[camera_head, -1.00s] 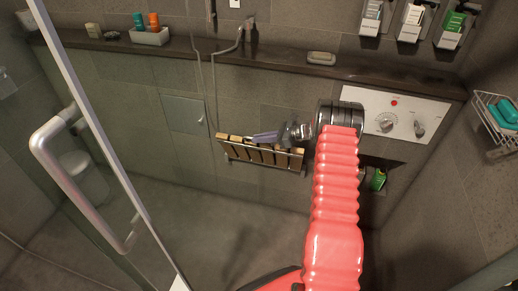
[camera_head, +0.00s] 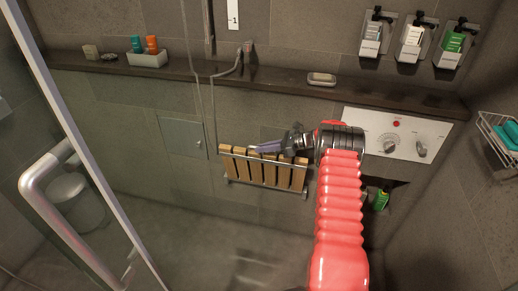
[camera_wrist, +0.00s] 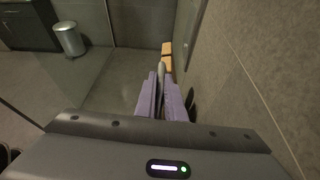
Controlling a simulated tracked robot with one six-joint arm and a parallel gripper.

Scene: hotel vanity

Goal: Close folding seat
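The folding seat (camera_head: 270,173), with light wooden slats in a metal frame, is on the shower wall below the dark ledge. Its slats face me and it stands steeply tilted close to the wall; the exact angle is hard to tell. My gripper (camera_head: 252,149) reaches in from the right along the seat's upper edge. In the wrist view, the purple fingers of my gripper (camera_wrist: 161,80) lie close on both sides of a grey rail, and wood of the folding seat (camera_wrist: 167,50) shows just beyond. The exact finger contact is small and partly hidden.
A white control panel (camera_head: 395,134) is right of my arm, with a green bottle (camera_head: 381,200) below it. The ledge (camera_head: 270,82) above carries a soap dish (camera_head: 321,79). A glass door with a handle (camera_head: 55,175) stands at left. Floor below the seat is clear.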

